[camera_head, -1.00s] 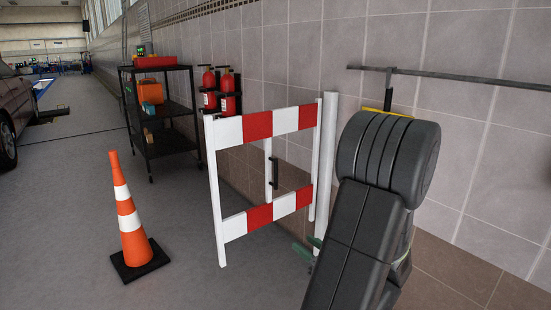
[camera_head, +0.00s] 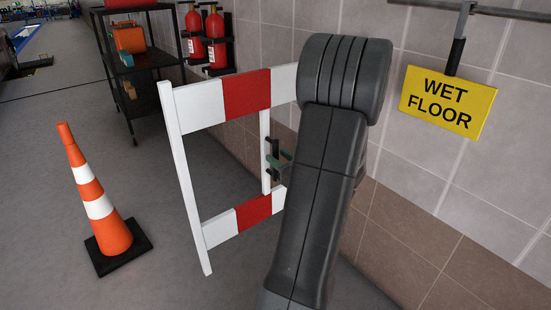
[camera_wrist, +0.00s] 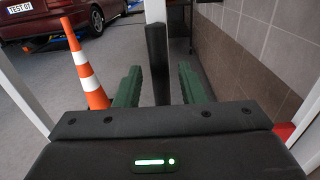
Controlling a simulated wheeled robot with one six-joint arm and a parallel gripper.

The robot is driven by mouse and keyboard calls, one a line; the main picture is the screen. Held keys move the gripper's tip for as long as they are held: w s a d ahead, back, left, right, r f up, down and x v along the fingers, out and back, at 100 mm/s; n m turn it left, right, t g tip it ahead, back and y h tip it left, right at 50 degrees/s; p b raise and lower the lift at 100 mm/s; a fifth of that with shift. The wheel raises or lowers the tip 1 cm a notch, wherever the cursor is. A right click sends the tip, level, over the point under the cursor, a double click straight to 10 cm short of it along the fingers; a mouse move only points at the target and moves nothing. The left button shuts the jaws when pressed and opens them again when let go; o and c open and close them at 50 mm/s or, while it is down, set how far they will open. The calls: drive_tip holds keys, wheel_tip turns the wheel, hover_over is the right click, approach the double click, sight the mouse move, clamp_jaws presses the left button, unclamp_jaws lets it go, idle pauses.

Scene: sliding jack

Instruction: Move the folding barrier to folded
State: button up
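The folding barrier (camera_head: 247,93) has red and white rails and white posts, and stands out from the wall into the floor area. Its black upright handle (camera_head: 268,150) is on the white middle post. My gripper (camera_head: 280,160) is at the handle, partly hidden behind my arm. In the wrist view, the green fingers of my gripper (camera_wrist: 160,82) are apart, with the black handle (camera_wrist: 157,62) between them. Gaps show on both sides of the handle. The barrier's wall-side end is hidden by my arm in the head view.
An orange and white cone (camera_head: 97,205) stands on the floor left of the barrier. A black shelf cart (camera_head: 150,76) and red fire extinguishers (camera_head: 216,38) are behind it. A yellow wet floor sign (camera_head: 447,101) hangs at right. The floor between cone and barrier is clear.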

drive_tip(key=shift+x, duration=1.1)
clamp_jaws()
drive_tip(key=shift+w+a, duration=0.1)
